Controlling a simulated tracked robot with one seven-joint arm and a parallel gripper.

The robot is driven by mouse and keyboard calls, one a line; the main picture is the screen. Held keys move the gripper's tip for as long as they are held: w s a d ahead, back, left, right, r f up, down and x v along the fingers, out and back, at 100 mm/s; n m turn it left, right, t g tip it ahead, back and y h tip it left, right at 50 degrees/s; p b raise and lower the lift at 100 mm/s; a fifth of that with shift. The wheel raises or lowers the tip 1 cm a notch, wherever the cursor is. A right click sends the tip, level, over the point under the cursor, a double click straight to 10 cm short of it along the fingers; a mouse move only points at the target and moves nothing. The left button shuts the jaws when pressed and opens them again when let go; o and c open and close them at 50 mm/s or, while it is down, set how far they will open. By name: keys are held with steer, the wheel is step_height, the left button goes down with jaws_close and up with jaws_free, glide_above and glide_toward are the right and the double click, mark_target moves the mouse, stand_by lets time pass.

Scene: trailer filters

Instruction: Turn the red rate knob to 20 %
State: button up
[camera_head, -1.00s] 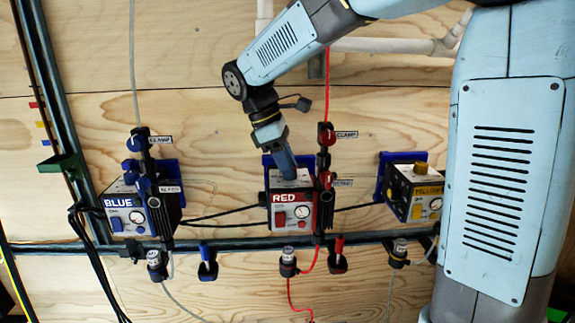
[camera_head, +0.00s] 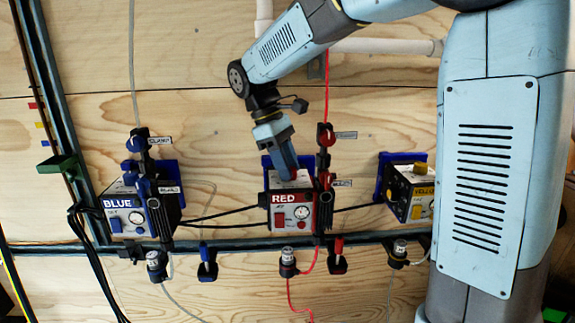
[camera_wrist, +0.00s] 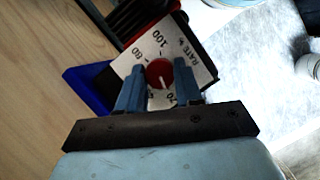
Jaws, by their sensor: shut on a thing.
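The red pump box (camera_head: 291,211), labelled RED, stands on the wall rail in the head view. My gripper (camera_head: 287,172) reaches down onto its top face. In the wrist view the red rate knob (camera_wrist: 159,73) sits on a white dial plate (camera_wrist: 198,66) marked RATE %, with 100 and 80 legible. My gripper (camera_wrist: 159,82) is shut on the knob, one blue finger on each side. A pale pointer line on the knob runs toward the lower edge of the dial, roughly toward a partly hidden 20. The fingers cover some other marks.
The blue pump (camera_head: 122,216) is at left and the yellow pump (camera_head: 410,193) at right. A red clamp (camera_head: 326,135) and red tube stand close to the right of my gripper. Black cables run between the pumps. The wooden wall left of my gripper is mostly clear.

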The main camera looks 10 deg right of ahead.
steer(key=o, duration=1)
steer(key=shift+o, duration=0.2)
